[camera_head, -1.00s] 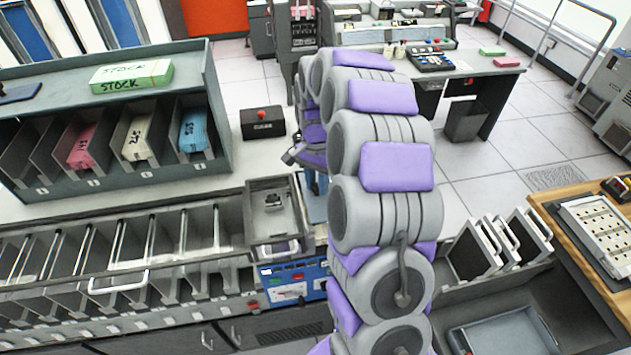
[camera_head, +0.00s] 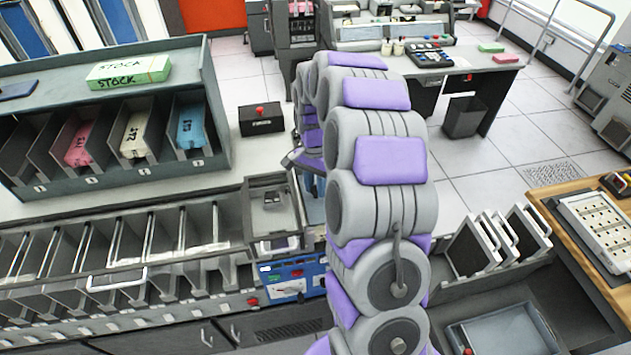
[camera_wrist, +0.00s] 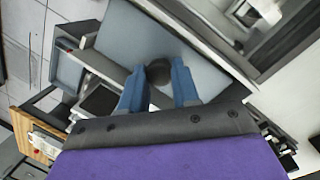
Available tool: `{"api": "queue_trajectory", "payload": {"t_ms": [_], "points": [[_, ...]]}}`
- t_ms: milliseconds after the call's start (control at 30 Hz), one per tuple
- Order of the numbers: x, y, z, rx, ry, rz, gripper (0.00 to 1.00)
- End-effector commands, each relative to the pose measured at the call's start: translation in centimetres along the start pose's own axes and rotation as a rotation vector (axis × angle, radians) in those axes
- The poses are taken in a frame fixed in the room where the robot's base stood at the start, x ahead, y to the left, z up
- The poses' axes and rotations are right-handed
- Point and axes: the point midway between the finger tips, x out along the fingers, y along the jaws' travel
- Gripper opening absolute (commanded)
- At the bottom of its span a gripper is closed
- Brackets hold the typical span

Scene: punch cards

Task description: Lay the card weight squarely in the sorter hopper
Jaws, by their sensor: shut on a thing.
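In the wrist view, the blue fingertips of my gripper (camera_wrist: 158,82) are closed around a dark round knob (camera_wrist: 158,70), which I take to be the card weight's handle. A flat grey-blue surface (camera_wrist: 128,36) lies behind the knob; I cannot tell whether it is the weight's plate or part of the machine. In the head view my gripper (camera_head: 312,186) hangs low behind my arm, just right of an open grey tray (camera_head: 250,222) that looks like the sorter hopper. My arm partly hides that area, and the weight cannot be made out there.
A row of slanted sorter pockets (camera_head: 110,262) runs left of the tray. A blue control panel (camera_head: 292,281) sits below it. A black box with a red button (camera_head: 262,120) stands behind. A stock rack (camera_head: 215,110) is at left, upright framed panels (camera_head: 472,246) at right.

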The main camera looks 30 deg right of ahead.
Motion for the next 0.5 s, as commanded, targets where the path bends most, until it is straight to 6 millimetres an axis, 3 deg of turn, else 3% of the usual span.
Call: {"api": "queue_trajectory", "payload": {"t_ms": [500], "points": [[2.2, -0.3, -0.3, 0.001, 0.000, -0.001, 0.00]]}}
